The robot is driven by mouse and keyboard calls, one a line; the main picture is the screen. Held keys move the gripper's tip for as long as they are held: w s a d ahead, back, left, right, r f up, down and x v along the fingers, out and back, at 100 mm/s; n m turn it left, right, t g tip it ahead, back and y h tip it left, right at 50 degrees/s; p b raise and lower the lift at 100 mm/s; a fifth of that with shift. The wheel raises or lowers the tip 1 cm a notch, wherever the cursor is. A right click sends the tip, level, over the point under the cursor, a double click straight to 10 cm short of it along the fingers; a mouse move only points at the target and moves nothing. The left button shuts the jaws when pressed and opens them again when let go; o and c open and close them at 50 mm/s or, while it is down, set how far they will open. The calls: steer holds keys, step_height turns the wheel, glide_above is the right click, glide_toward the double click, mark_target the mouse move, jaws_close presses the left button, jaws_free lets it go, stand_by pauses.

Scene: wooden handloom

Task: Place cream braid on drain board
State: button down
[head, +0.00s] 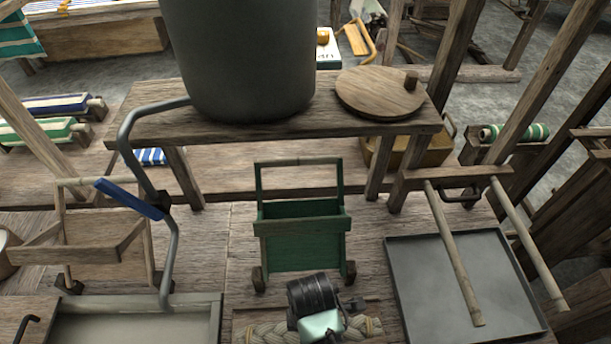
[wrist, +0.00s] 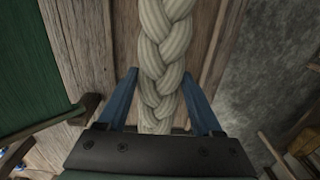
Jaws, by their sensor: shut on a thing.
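The cream braid (wrist: 165,45) is a thick plaited rope. In the wrist view it runs up between the two blue fingers of my gripper (wrist: 160,88), which is shut on it. In the head view the braid (head: 265,334) lies crosswise at the bottom edge, its middle hidden by my gripper (head: 322,318). A wooden surface shows beneath it; I cannot tell whether they touch. A flat grey tray (head: 420,285) with a low rim, at the right, may be the drain board; a wood-framed pale basin (head: 135,325) stands at lower left.
A green wooden carrier (head: 303,240) stands behind my gripper. Two poles (head: 455,255) slope over the grey tray from a rack. A blue-gripped crank (head: 130,198) rises by the basin. A large grey pot (head: 240,60) and round lid (head: 380,92) sit on a bench behind.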

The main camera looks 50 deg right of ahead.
steer(key=shift+f, duration=3.1)
steer(key=shift+f, duration=0.15)
steer(key=shift+c, duration=0.2)
jaws_free()
step_height(320, 180, up, 12)
steer(key=shift+r, duration=0.15)
